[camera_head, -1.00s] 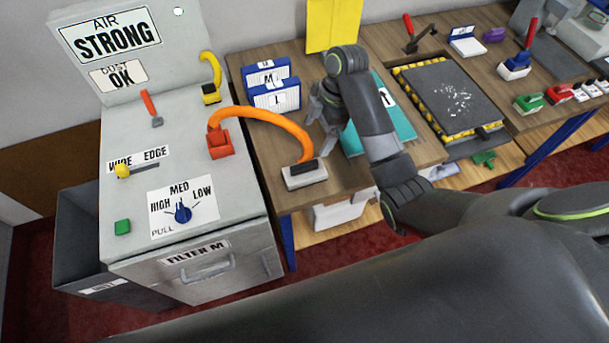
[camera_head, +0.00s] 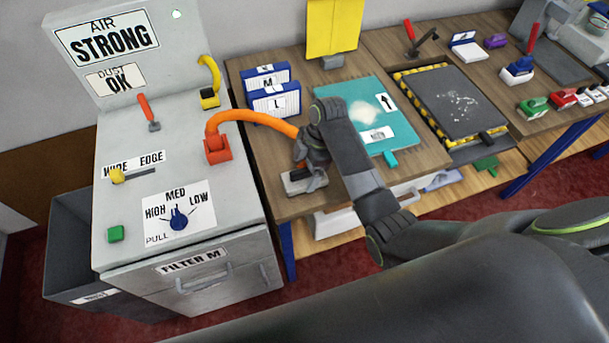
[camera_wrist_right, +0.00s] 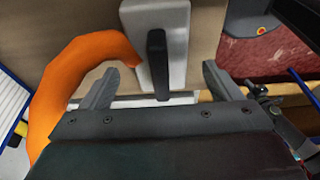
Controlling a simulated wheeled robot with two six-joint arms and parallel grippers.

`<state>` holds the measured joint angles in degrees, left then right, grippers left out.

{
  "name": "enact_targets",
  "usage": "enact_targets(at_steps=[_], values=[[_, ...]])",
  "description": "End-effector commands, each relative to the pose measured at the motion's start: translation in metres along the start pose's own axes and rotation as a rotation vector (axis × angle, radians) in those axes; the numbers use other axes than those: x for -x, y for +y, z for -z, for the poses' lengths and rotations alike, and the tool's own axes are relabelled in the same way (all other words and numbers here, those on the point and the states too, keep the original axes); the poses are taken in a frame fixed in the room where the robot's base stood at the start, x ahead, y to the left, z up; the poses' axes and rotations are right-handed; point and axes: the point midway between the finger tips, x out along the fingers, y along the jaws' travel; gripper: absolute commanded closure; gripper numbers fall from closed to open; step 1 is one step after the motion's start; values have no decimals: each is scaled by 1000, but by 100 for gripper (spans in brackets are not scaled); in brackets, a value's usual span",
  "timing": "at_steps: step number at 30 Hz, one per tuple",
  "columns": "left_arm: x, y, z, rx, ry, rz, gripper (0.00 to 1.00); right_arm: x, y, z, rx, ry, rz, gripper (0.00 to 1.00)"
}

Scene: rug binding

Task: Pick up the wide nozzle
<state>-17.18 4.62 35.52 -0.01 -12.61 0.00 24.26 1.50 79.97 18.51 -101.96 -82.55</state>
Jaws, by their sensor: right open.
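The wide nozzle (camera_head: 304,181) is a pale grey block with a dark bar handle, lying on the wooden bench at the end of the orange hose (camera_head: 258,118). In the right wrist view the nozzle (camera_wrist_right: 178,18) is at top centre, with its dark handle (camera_wrist_right: 158,62) upright in the picture between the finger lines. My right gripper (camera_head: 312,180) is over the nozzle in the head view and partly hides it. In the right wrist view its fingers (camera_wrist_right: 155,88) are spread wide on either side of the handle, with nothing clamped. My left gripper is not in view.
The grey machine (camera_head: 120,245) with its knob and slider stands left of the bench. Filter boxes marked with letters (camera_head: 275,103) stand behind the hose. A teal mat (camera_head: 350,95) lies to the right, then a yellow-black edged tray (camera_head: 450,105).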

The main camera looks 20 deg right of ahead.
Motion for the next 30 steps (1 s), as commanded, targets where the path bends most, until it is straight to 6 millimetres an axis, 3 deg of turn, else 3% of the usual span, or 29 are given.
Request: enact_targets(at_steps=[1,6,15,28,30], values=[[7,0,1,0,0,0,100,-4,-2,2,0,1,5,15],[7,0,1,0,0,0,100,-22,-1,1,0,0,1,15],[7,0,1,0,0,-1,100,-26,-1,0,1,-1,-1,17],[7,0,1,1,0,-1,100,-26,-1,0,1,-1,-1,73],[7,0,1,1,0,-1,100,-25,0,1,2,0,-3,73]])
